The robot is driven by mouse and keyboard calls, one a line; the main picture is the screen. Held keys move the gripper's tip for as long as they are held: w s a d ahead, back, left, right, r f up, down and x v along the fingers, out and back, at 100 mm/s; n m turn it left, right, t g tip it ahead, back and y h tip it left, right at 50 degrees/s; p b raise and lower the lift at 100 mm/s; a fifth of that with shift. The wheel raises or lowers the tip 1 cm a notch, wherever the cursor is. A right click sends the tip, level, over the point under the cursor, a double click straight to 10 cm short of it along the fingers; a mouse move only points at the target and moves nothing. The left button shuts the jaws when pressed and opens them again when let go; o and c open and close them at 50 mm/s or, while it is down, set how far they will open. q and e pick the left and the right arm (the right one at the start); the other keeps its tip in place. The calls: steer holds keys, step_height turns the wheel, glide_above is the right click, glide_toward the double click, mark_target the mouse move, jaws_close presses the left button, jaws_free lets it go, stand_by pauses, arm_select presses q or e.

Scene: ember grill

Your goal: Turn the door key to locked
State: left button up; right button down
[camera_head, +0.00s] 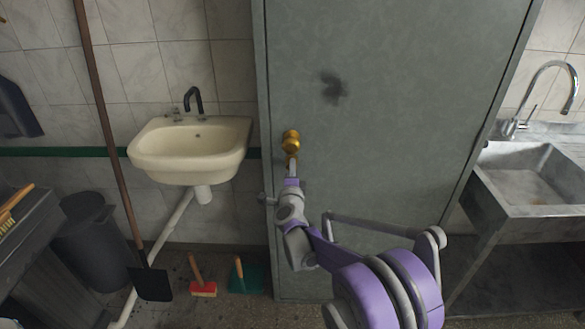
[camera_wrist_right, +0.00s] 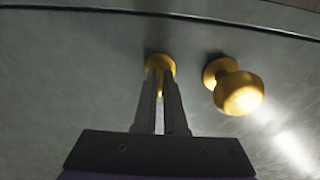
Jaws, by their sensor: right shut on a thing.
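The grey door (camera_head: 390,110) stands closed in front of me, with a round brass knob (camera_head: 291,141) near its left edge. The knob also shows in the right wrist view (camera_wrist_right: 239,92), to the right of the fingers. Just below the knob in the head view is my right gripper (camera_head: 291,172). In the right wrist view its two fingers (camera_wrist_right: 160,82) are shut on the brass key, part of which shows between them (camera_wrist_right: 166,108). A round brass lock piece (camera_wrist_right: 160,61) sits at the fingertips against the door. The key's turn angle cannot be told. My left gripper is out of view.
A cream washbasin (camera_head: 190,150) hangs on the tiled wall left of the door.

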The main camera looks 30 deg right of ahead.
stand_by(0.5)
steer(key=c, duration=1)
jaws_free()
steer(key=v, duration=1)
steer(key=shift+s+a, duration=0.2)
steer(key=shift+s, duration=0.15)
